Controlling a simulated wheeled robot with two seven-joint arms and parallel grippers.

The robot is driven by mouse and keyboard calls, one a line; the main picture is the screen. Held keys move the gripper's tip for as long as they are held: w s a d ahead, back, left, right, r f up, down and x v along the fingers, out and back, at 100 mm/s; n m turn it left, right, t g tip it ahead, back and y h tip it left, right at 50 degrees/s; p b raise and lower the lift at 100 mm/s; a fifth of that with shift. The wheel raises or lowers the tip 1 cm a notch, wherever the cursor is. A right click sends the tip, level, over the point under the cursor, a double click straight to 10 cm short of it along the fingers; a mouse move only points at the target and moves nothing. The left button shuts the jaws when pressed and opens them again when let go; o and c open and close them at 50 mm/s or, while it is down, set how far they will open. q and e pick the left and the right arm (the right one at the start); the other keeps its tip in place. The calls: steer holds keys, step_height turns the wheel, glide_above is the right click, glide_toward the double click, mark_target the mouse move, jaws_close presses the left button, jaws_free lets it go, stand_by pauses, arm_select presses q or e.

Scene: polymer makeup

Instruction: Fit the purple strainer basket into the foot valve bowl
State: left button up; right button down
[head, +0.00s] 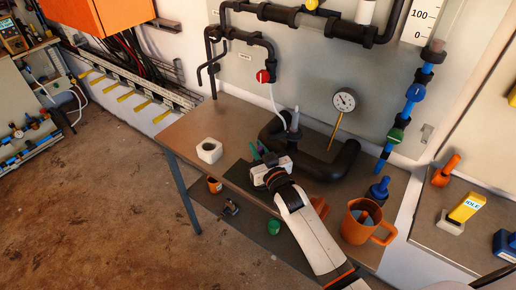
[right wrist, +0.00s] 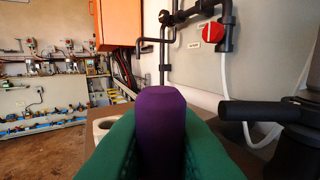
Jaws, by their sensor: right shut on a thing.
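My right gripper (head: 258,153) is over the table, left of the black pipe. In the right wrist view its green fingers (right wrist: 162,140) are shut on the purple strainer basket (right wrist: 161,115), which stands upright between them. In the head view the basket is mostly hidden by the gripper. A white block with a round dark opening (head: 209,151) stands on the table to the left of the gripper, apart from it. It also shows behind the left finger in the right wrist view (right wrist: 103,124). It may be the foot valve bowl, but I cannot tell for sure. My left gripper is not in view.
A thick black pipe (head: 343,163) and a pressure gauge (head: 344,101) stand right of the gripper. An orange mug (head: 358,232) and a blue fitting (head: 378,190) are at the table's right. The table top (head: 190,127) is clear around the white block. A lower shelf holds small parts.

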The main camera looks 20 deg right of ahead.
steer(key=shift+f+b, duration=1.3)
steer(key=shift+f, duration=0.55)
steer(key=c, duration=1.3)
jaws_free()
steer(key=s, duration=0.3)
steer(key=s+d+b, duration=0.1)
steer(key=s, duration=0.7)
steer(key=shift+d+f, duration=0.1)
steer(key=shift+d, duration=0.15)
steer(key=shift+s+b, duration=0.3)
steer(key=shift+s, duration=0.2)
